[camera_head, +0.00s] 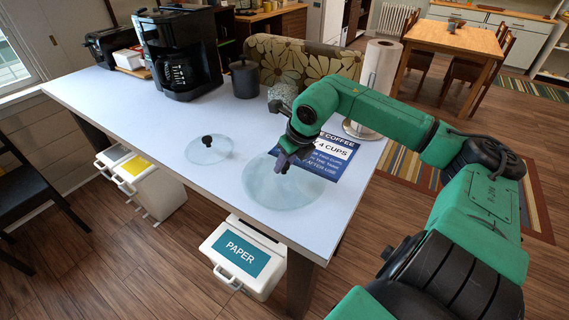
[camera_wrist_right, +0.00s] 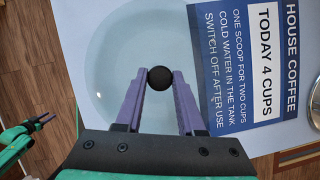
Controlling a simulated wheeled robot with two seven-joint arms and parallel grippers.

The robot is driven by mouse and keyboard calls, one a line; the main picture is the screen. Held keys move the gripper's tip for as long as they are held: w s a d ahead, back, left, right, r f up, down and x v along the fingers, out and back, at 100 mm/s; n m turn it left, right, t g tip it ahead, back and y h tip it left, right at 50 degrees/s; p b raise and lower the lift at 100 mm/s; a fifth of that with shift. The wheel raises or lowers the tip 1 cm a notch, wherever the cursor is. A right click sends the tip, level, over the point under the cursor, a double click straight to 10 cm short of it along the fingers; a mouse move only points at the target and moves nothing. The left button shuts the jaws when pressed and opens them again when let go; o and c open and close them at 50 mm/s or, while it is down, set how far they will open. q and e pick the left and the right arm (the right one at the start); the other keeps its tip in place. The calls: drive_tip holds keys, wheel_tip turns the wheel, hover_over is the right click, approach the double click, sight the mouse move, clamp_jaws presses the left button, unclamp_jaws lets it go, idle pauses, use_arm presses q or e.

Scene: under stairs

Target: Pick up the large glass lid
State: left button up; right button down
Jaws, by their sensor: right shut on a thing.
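The large glass lid (camera_head: 262,191) is a clear round disc near the table's front right corner. It also shows in the right wrist view (camera_wrist_right: 108,65), with a round black knob (camera_wrist_right: 159,78). My right gripper (camera_head: 284,166) is above the lid, and its purple fingers (camera_wrist_right: 158,85) are shut on the knob. The lid looks flat at the tabletop; any small gap beneath cannot be told. A smaller glass lid (camera_head: 208,151) with a black knob lies to the left, apart from it. My left gripper (camera_wrist_right: 42,120) shows small at the left of the wrist view, its fingers unclear.
A blue coffee sign (camera_head: 335,155) lies beside and partly under the large lid. A coffee maker (camera_head: 178,55), a dark canister (camera_head: 244,79) and a paper towel roll (camera_head: 379,70) stand farther back. A white paper bin (camera_head: 243,258) stands below the front edge. The table's left middle is clear.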

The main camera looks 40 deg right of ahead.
wheel_tip(320, 180, up, 3)
drive_tip(key=shift+d+r, duration=0.15)
wheel_tip(320, 180, up, 8)
drive_tip(key=f+p, duration=0.1)
drive_tip(key=p, duration=0.5)
wheel_tip(320, 180, up, 10)
drive_tip(key=p, duration=0.3)
hover_over(286, 164)
drive_tip(key=shift+s+a+f, duration=0.1)
drive_tip(key=shift+a+f, duration=0.05)
drive_tip(key=shift+a, duration=0.05)
drive_tip(key=c, duration=1.4)
unclamp_jaws()
clamp_jaws()
